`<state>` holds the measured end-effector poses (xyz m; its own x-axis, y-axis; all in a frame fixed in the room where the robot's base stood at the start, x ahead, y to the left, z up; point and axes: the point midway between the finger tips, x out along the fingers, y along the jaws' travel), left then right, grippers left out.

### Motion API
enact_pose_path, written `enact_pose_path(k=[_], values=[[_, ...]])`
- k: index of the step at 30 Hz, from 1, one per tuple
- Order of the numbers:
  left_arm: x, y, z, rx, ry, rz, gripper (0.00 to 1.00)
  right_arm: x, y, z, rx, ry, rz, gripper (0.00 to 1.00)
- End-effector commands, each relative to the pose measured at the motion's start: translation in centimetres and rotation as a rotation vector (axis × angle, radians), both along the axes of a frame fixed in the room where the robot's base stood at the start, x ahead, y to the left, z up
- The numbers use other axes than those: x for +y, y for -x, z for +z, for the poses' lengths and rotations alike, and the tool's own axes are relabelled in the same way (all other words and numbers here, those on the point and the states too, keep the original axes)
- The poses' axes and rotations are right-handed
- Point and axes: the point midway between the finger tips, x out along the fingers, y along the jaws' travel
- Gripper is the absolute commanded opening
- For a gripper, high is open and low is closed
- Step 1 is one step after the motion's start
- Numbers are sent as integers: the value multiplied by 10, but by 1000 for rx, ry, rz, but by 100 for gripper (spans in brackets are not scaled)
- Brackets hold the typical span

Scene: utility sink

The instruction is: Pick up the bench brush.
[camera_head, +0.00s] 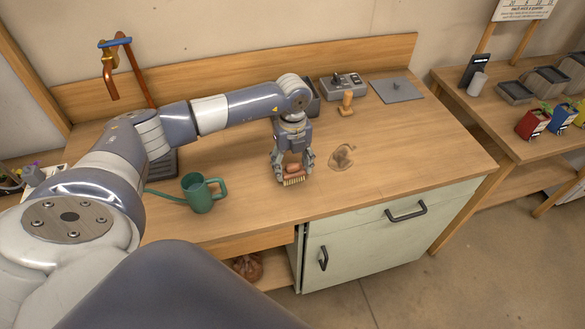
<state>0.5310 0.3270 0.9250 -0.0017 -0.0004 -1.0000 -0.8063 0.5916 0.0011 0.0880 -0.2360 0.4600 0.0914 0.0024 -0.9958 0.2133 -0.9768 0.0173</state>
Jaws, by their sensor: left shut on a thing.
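The bench brush (295,182) is a small reddish-brown block with pale bristles along its lower front edge. It is near the middle of the wooden bench (400,160), in front of the back ledge. My left gripper (292,169) reaches down from above and is shut on the brush, with a finger at each side. The fingers hide part of the brush. I cannot tell whether the bristles touch the bench top or hang just above it. My right gripper is not in view.
A green watering can (200,193) stands left of the brush. A brownish, see-through patch or thing (341,157) lies to its right. Behind are an orange-handled tool (347,100), a grey device (343,84) and a grey plate (396,90). The bench's right front is clear.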

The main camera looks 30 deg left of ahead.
Motion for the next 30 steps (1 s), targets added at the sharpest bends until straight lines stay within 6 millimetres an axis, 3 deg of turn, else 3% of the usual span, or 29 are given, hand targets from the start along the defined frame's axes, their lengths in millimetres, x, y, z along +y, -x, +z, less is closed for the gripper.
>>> enact_pose_path(k=[6, 21, 30], values=[[0, 1, 27, -4, -1, -2, 33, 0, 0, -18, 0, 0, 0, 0], [-40, 101, 34, -3, -2, -4, 33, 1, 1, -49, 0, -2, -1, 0], [-57, 140, 40, -2, -1, -1, 33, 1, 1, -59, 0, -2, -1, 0]])
